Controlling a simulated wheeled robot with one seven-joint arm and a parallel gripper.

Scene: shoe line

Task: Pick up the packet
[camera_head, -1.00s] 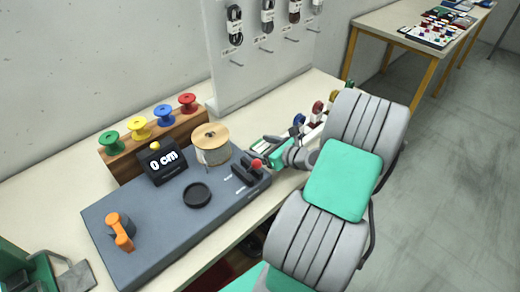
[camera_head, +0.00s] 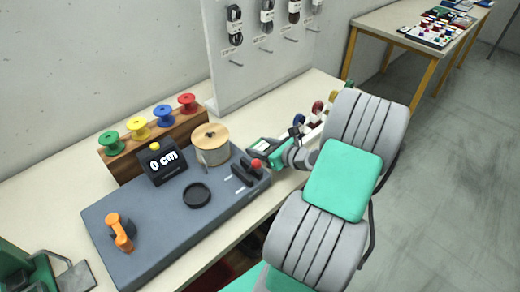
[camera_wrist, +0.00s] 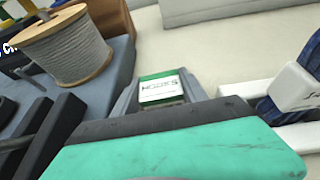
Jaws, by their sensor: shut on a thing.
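The packet (camera_wrist: 160,88) is small and flat, with a green top edge and a white label with dark printing. In the wrist view it sits between the two grey fingers of my gripper (camera_wrist: 160,82), which is shut on it. Its lower end is hidden by the gripper body. In the head view my gripper (camera_head: 257,151) is over the table, just right of the wooden spool and behind the red-knobbed lever. The packet is too small to make out clearly there.
A wooden spool of cord (camera_head: 211,150) stands close to the left of my gripper, on a dark grey measuring base (camera_head: 150,235). A white rack with coloured reels (camera_head: 317,108) stands close on the right. A white pegboard (camera_head: 262,60) with hanging cables rises behind.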

